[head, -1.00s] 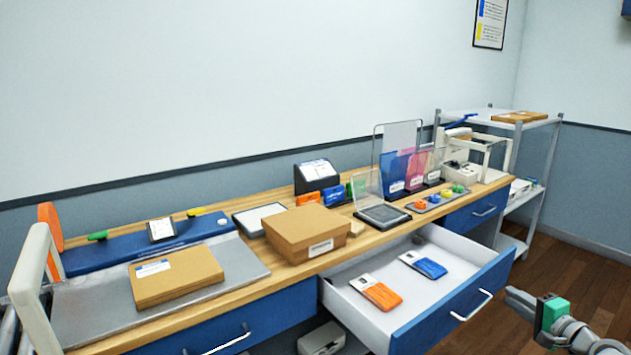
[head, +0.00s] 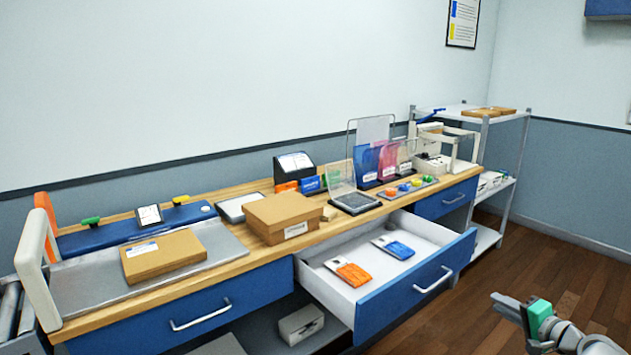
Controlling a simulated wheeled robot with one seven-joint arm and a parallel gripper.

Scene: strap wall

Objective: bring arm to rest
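My gripper (head: 497,306) shows at the lower right of the head view, over the wooden floor. It is in front of and to the right of the open drawer, apart from it. A green block-shaped part (head: 539,315) shows on my arm just behind it. The fingers are small and seen from the side, so I cannot tell whether they are open or shut. The rest of my arm is cut off by the frame's lower right edge.
The open drawer (head: 447,262) juts out from the workbench (head: 245,258) and holds an orange packet (head: 352,275) and a blue packet (head: 399,249). A cardboard box (head: 283,217) and a flat parcel (head: 163,256) lie on the bench. A shelf rack (head: 515,170) stands beyond. Floor on the right is clear.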

